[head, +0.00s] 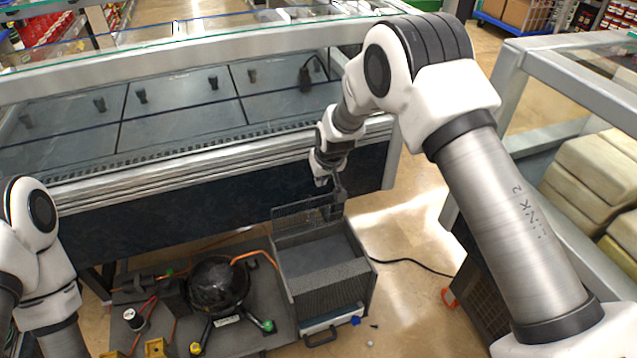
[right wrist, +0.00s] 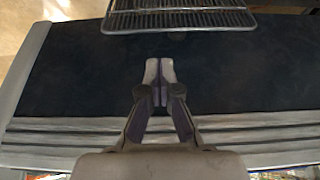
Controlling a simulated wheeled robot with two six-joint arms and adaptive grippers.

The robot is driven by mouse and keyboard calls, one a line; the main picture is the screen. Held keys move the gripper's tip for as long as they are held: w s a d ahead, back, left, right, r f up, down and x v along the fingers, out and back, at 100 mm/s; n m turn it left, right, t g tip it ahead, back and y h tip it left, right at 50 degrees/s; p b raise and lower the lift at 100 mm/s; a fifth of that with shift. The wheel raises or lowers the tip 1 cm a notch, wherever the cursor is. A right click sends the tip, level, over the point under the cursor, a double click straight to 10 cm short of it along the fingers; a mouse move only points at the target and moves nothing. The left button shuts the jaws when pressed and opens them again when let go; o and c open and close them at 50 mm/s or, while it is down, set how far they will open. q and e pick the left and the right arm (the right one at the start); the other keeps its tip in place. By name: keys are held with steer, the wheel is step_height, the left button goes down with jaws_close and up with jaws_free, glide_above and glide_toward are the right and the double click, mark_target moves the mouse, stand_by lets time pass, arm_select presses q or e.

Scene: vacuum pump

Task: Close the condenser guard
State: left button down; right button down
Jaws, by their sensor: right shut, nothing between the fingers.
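The condenser guard (head: 296,214) is a wire grille standing raised at the back edge of the grey condenser box (head: 369,290), so the box top is uncovered. The guard also shows in the right wrist view (right wrist: 180,18) as a wire rack along the top edge. My right gripper (head: 334,211) is at the right part of the guard, near the box's back corner. In the right wrist view my right gripper (right wrist: 160,68) is shut and empty, with a gap in the picture between its fingertips and the guard. My left gripper is out of view.
A black round compressor (head: 216,284) with orange pipe and valves sits left of the box on the same base. A long display case (head: 180,110) stands behind. A black cable (head: 420,264) lies on the floor at right, near a shelf with pale blocks (head: 585,175).

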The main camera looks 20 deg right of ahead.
steer(key=b, duration=0.1)
glide_above(308, 211)
steer(key=w+d, duration=0.1)
steer(key=d, duration=0.2)
step_height(308, 211, down, 7)
steer(key=shift+w+d+r, duration=0.1)
steer(key=shift+d+r, duration=0.05)
steer(key=shift+r, duration=0.05)
